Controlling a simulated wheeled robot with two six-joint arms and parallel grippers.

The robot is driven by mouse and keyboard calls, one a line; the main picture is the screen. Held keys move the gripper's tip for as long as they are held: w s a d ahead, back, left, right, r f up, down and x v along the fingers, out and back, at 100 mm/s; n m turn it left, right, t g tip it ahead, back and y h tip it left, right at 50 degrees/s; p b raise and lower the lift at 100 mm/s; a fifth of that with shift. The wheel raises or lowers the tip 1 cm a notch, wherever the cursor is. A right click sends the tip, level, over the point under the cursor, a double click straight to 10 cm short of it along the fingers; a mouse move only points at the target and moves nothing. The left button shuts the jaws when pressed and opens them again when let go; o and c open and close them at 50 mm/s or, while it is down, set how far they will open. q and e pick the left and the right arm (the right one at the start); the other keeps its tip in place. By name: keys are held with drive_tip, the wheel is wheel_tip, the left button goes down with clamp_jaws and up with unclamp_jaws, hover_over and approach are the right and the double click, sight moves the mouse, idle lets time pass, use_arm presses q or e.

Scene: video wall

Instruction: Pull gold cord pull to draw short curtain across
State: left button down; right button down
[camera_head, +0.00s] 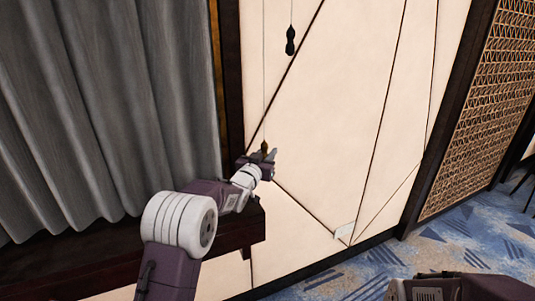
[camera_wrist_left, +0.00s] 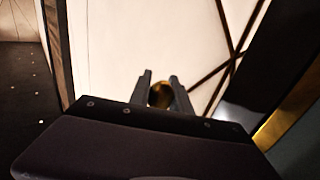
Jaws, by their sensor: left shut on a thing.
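The gold cord pull (camera_head: 264,146) hangs on a thin cord in front of the cream wall panel, right of the curtain. My left gripper (camera_head: 266,157) is at the pull, with its fingers shut on it. In the left wrist view the gold pull (camera_wrist_left: 161,95) shows between the two dark fingertips (camera_wrist_left: 160,85). The grey curtain (camera_head: 105,110) hangs in folds at the left of the head view. My right gripper is not in view.
A second, black cord pull (camera_head: 290,42) hangs higher up to the right. A dark wooden ledge (camera_head: 100,262) runs below the curtain. A white wall plate (camera_head: 345,230) is low on the panel. A lattice screen (camera_head: 487,105) stands at the right above blue patterned carpet (camera_head: 450,245).

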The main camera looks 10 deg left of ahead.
use_arm(q)
drive_tip(key=c, duration=1.2)
unclamp_jaws()
drive_tip(key=s, duration=0.3)
drive_tip(key=s+a+b, duration=0.1)
drive_tip(key=s, duration=0.5)
drive_tip(key=shift+a, duration=0.4)
drive_tip(key=shift+w, duration=0.1)
